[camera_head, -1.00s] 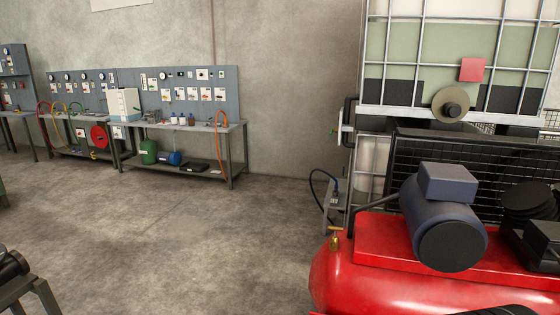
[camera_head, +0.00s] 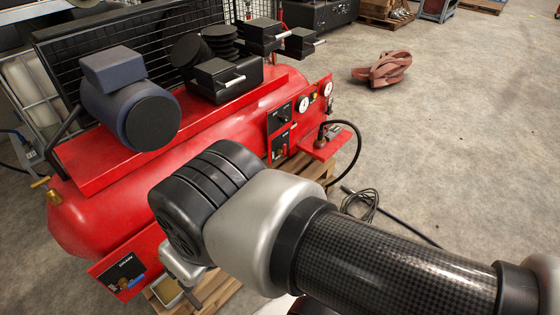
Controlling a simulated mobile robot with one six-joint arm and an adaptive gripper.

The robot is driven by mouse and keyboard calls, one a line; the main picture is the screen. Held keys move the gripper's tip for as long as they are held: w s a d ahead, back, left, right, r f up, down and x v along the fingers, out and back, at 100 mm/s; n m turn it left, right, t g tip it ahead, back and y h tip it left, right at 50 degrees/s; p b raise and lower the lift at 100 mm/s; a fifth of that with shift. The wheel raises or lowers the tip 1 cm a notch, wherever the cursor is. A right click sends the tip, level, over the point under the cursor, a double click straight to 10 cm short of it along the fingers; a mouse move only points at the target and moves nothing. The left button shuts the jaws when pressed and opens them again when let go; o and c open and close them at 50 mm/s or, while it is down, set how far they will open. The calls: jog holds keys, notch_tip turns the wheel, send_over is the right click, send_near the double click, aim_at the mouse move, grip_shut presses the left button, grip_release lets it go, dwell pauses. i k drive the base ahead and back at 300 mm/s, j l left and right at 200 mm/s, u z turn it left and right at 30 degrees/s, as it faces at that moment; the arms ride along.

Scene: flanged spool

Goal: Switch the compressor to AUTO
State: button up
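The compressor (camera_head: 85,215) has a red horizontal tank, with a blue-grey motor (camera_head: 130,105) and black pump parts on top. On its right end is a red panel with two round gauges, a black switch plate (camera_head: 282,118) and a second black plate (camera_head: 279,147) below it. The markings and switch position are too small to read. Another red plate with a black label (camera_head: 122,272) and a small knob sits at the lower left. My arm crosses in front of the compressor and covers part of the tank.
A black hose runs from a red bracket (camera_head: 322,146) by the panel. A coiled cable (camera_head: 360,204) lies on the floor to the right. A reddish-brown folded heap (camera_head: 382,70) lies farther back. Concrete floor on the right is mostly clear. A wooden pallet (camera_head: 210,289) shows beneath the compressor.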

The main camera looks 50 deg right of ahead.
aim_at(285, 120)
jog(key=z, duration=1.5)
